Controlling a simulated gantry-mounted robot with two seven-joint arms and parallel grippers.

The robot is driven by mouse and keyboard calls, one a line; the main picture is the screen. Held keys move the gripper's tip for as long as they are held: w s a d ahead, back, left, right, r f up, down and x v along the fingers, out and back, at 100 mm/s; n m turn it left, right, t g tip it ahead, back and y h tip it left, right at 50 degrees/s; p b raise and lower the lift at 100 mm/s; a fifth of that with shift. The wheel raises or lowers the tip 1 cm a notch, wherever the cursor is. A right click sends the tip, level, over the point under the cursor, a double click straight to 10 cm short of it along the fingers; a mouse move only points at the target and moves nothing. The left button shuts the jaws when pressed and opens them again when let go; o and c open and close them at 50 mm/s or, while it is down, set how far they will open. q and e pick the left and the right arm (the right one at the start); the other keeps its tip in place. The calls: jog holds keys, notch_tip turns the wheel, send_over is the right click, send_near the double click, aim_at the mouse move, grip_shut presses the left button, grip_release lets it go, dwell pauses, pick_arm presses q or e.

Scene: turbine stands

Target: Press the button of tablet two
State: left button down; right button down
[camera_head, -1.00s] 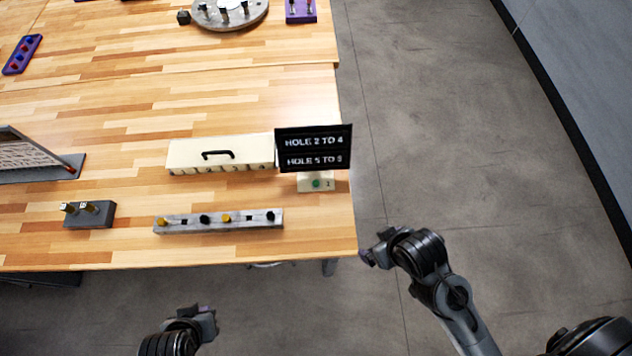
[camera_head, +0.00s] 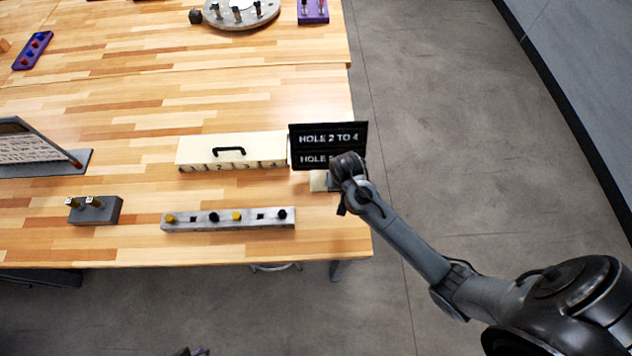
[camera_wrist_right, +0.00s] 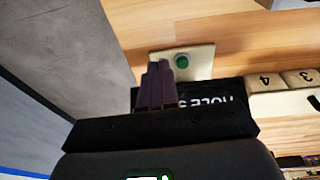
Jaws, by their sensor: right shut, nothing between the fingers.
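The tablet (camera_head: 326,133) is a black upright screen reading "HOLE 2 TO 4", with a second line partly hidden by my right arm. Its pale base (camera_head: 318,182) is mostly covered by my right gripper (camera_head: 340,187). In the right wrist view, the base (camera_wrist_right: 205,57) carries a round green button (camera_wrist_right: 182,61). The shut, empty fingers of my right gripper (camera_wrist_right: 158,72) are close beside the button; I cannot tell whether they touch it. Only a tip of my left gripper (camera_head: 190,352) shows at the bottom edge.
A cream box (camera_head: 232,152) with a black handle and numbered front stands left of the tablet. A grey bar (camera_head: 228,227) with yellow and black pegs lies in front. A dark block (camera_head: 95,210) with two pegs is farther left. The table's right edge is close to the tablet.

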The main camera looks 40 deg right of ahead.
jog(key=w+r+t, duration=0.1)
jog(key=w+r, duration=0.3)
jog(key=w, duration=0.2)
jog(key=shift+d+r, duration=0.25)
jog(key=x, duration=1.2)
jog(key=shift+s+a+f, duration=0.15)
jog(key=shift+f, duration=0.85)
